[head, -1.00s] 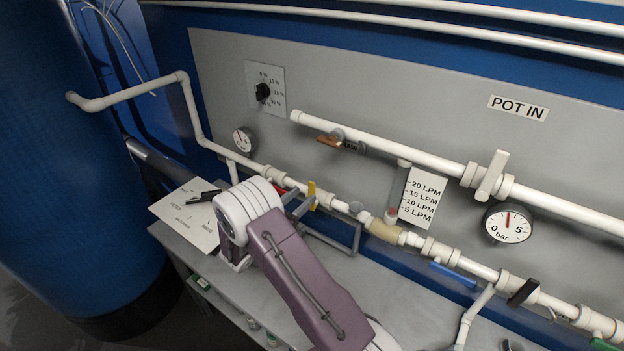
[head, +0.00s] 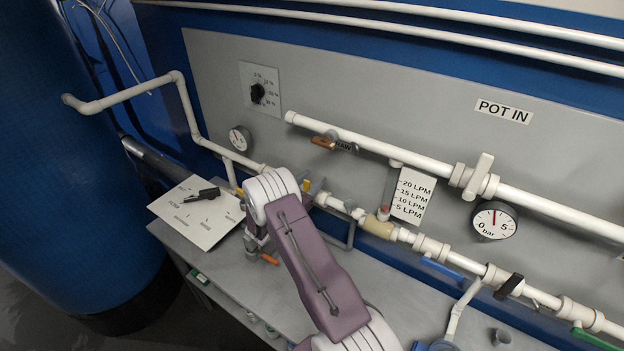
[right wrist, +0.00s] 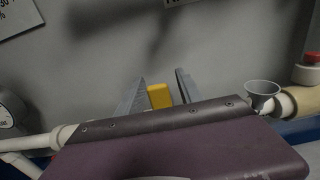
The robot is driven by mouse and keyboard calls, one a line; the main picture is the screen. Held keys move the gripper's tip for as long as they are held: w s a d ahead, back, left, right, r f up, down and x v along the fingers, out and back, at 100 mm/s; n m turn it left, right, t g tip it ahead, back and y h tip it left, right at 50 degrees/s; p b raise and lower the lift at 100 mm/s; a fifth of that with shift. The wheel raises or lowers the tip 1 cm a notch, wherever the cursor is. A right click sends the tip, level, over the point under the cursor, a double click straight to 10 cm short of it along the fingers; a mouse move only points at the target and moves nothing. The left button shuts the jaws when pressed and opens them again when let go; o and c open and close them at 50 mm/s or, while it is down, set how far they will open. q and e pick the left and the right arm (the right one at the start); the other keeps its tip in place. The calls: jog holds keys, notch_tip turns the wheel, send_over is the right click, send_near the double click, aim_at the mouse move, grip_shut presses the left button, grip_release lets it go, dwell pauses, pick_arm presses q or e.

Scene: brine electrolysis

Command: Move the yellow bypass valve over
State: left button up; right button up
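The yellow bypass valve handle (right wrist: 159,96) shows in the right wrist view, on the pipe line along the grey panel. My right gripper (right wrist: 162,92) is open, with one grey finger on each side of the handle and small gaps visible. My own purple arm link covers the lower part of that view and hides the valve body. In the head view, the yellow handle (head: 307,184) is only partly visible behind my white wrist, and the right gripper (head: 313,189) is there beside it. My left gripper is not in view.
A grey bench (head: 395,290) runs below the pipes. A white card (head: 200,222) with a black pointer lies at its left. An orange handle (head: 269,259) is just under my wrist. A pressure gauge (head: 495,222) and a flow scale (head: 411,195) are to the right.

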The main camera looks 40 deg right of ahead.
grip_shut()
dwell(1.3)
